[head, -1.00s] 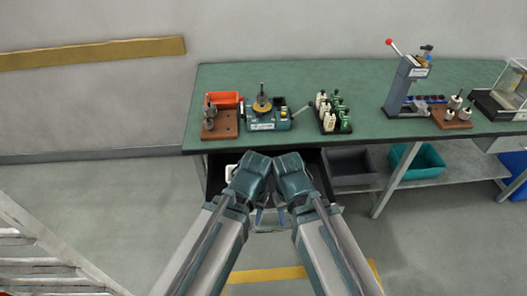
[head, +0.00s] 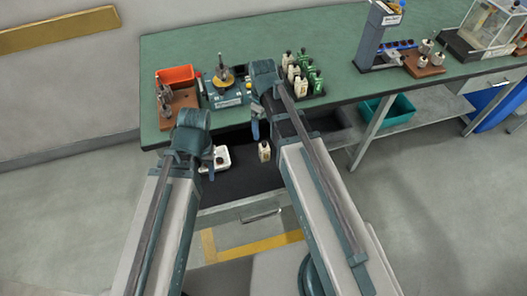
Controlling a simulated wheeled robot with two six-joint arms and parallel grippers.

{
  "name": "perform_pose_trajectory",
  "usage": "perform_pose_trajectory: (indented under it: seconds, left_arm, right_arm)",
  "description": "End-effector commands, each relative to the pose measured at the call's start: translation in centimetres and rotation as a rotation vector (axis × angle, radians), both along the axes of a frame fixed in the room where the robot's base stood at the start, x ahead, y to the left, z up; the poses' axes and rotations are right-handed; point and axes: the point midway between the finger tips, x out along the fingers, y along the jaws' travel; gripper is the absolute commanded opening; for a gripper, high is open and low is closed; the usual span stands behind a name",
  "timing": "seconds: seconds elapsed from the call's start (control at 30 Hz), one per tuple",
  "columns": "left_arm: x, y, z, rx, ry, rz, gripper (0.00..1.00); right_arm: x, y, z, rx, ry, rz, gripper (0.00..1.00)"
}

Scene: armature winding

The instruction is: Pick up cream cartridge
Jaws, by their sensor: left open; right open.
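A cream cartridge (head: 264,152) with a dark top is over the dark open drawer (head: 245,178) below the bench front. More cream cartridges (head: 294,72) stand in a dark rack on the bench, beside green ones (head: 314,82). My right gripper (head: 256,129) is open, just above and left of the cream cartridge at the drawer; I cannot tell whether they touch. My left gripper (head: 209,164) is open by a small white tray (head: 222,155) in the drawer, and partly covers it. The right arm hides part of the rack's left side.
On the green bench (head: 330,40) stand an orange bin (head: 178,76), a brown block with grey parts (head: 180,101), a winding device (head: 227,88) and a press (head: 377,35). A teal bin (head: 390,110) sits on the lower shelf.

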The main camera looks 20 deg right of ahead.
Motion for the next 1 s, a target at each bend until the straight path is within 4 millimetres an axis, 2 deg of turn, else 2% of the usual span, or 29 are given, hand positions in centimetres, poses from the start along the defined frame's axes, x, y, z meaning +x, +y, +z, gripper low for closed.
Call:
perform_pose_trajectory:
  seconds: [0.1, 0.37, 0.83, 1.0]
  left_arm:
    - [0.0, 0.0, 0.0, 0.000, 0.000, 0.000, 0.50]
    - [0.0, 0.0, -1.0, 0.000, 0.000, 0.000, 0.50]
    - [0.0, 0.0, -7.5, 0.000, 0.000, 0.000, 0.50]
    - [0.0, 0.0, -8.8, 0.000, 0.000, 0.000, 0.50]
  right_arm:
    - [0.8, -0.8, 0.0, 0.005, -0.003, 0.028, 0.99]
    - [0.6, -0.8, -1.0, 0.006, -0.004, 0.032, 0.99]
    - [0.7, -0.7, -7.5, 0.005, -0.003, 0.031, 0.99]
    - [0.7, -0.7, -8.8, 0.005, -0.003, 0.031, 0.99]
